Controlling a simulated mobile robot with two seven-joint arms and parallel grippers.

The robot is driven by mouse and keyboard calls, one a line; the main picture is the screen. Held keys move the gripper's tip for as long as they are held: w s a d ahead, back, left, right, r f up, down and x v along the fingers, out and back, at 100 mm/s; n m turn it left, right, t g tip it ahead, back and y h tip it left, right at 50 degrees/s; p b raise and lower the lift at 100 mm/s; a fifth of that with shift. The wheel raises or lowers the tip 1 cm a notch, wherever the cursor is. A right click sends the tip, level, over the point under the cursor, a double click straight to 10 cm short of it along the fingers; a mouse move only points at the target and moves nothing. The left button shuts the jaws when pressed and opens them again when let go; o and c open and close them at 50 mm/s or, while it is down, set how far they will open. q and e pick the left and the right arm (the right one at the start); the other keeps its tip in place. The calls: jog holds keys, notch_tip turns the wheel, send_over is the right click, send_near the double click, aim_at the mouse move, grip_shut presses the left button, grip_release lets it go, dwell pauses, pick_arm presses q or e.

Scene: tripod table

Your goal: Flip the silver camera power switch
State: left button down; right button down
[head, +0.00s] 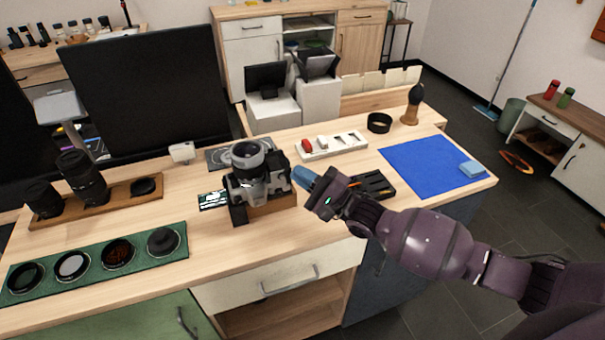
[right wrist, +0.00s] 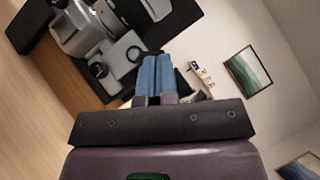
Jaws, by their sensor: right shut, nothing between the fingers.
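The silver camera (head: 258,178) with black parts and a lens on top sits on a small wooden block on the table. In the right wrist view the silver camera (right wrist: 108,58) fills the upper left, with dials on its body. My right gripper (head: 303,177) is just right of the camera in the head view. Its two blue fingers, seen in the right wrist view (right wrist: 154,62), are shut together and empty, with the tips close to the camera's side. I cannot tell whether they touch it. I cannot make out the power switch. My left gripper is not in view.
A black tray (head: 374,186) lies right of the gripper, partly behind my arm. A white tray of small items (head: 332,146) is behind. A blue mat (head: 420,166) lies at right. A green filter mat (head: 95,262) and a lens board (head: 52,216) are at left.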

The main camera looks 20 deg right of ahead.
jog(key=shift+r+n+g+p, duration=0.2)
jog(key=shift+n+g+p, duration=0.2)
jog(key=shift+n, duration=0.1)
